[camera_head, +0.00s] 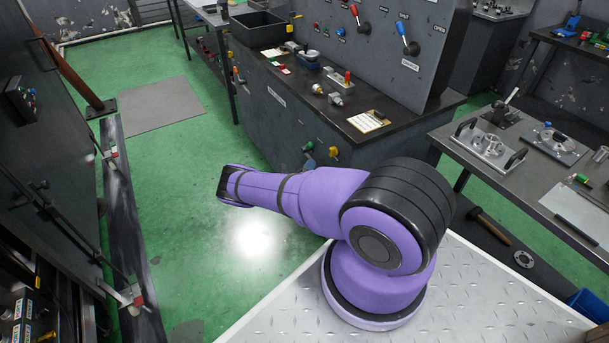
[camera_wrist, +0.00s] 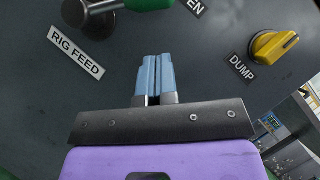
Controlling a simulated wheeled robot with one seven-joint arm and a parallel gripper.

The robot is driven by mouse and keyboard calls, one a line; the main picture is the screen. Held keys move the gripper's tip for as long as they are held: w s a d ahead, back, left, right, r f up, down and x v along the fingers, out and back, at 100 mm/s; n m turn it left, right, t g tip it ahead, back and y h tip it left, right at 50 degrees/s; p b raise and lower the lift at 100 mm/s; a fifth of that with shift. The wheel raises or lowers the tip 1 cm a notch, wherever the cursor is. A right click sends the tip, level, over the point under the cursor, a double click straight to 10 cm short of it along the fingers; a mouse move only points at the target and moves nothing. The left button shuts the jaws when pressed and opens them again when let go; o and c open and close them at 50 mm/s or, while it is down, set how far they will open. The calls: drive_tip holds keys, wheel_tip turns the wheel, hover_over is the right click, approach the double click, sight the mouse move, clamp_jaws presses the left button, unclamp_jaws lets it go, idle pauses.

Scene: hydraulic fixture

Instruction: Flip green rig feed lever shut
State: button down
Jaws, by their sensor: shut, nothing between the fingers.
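The green rig feed lever shows in the wrist view at the top edge, with its green handle (camera_wrist: 150,4) reaching right from a black hub (camera_wrist: 92,16). The handle is cut off by the frame. A white RIG FEED label (camera_wrist: 76,52) is below left of the hub, and a partly cut label ending in "EN" (camera_wrist: 193,6) is right of the handle. My gripper (camera_wrist: 156,58) has its blue fingers together and empty, below the handle in the picture and apart from it.
A yellow DUMP knob (camera_wrist: 274,46) is to the right of my fingers on the same dark panel. In the head view, the bench (camera_head: 270,110) carries loose parts and an upright panel of levers. A second table (camera_head: 490,175) stands at right. Green floor lies open at left.

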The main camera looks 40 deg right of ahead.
sight(309, 147)
drive_tip(key=shift+w+d+r, duration=0.5)
drive_tip(key=shift+w+r, duration=0.2)
drive_tip(key=shift+w, duration=0.05)
drive_tip(key=shift+w+d+r, duration=0.45)
drive_tip(key=shift+w+r, duration=0.2)
drive_tip(key=shift+w, duration=0.05)
